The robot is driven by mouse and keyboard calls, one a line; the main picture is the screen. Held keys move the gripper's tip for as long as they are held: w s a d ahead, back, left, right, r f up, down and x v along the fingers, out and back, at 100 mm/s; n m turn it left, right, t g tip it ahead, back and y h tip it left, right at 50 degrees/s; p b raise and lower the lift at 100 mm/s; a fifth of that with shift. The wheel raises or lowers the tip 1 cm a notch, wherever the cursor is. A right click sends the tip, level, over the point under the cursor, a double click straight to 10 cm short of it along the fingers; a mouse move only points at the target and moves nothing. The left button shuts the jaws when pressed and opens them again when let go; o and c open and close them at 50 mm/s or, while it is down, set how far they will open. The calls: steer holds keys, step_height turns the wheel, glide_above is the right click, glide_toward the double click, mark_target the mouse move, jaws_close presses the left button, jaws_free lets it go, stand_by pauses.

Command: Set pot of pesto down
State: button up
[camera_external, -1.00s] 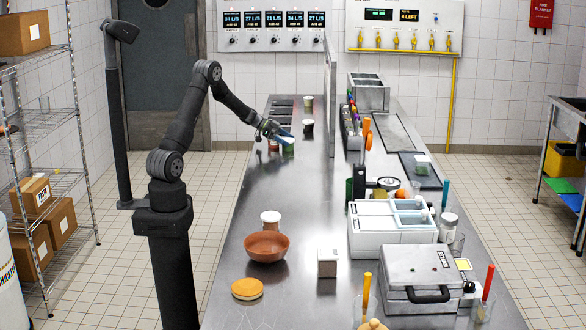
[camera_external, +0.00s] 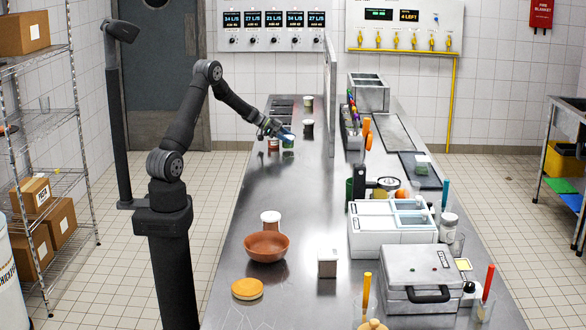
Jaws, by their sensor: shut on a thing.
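The pot of pesto (camera_external: 288,144) is a small green pot near the far left part of the steel counter. My gripper (camera_external: 287,136) is shut on it from above, with its fingers at the pot's top. The pot looks upright and at or very near the counter surface; contact with the counter is too small to tell. A small red pot (camera_external: 273,144) stands just left of it.
Two dark pots with pale lids (camera_external: 307,126) stand behind to the right. A tall thin divider (camera_external: 330,95) runs along the counter's right side there. Recessed bins (camera_external: 283,103) lie beyond.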

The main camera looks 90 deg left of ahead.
steer(key=r, duration=0.3)
steer(key=shift+w+d+r, duration=0.1)
steer(key=shift+d+r, duration=0.05)
steer(key=shift+d, duration=0.15)
steer(key=w+d+r, duration=0.3)
steer(key=d+r, duration=0.3)
steer(key=d, duration=0.4)
steer(key=shift+d+r, duration=0.2)
steer(key=shift+d, duration=0.15)
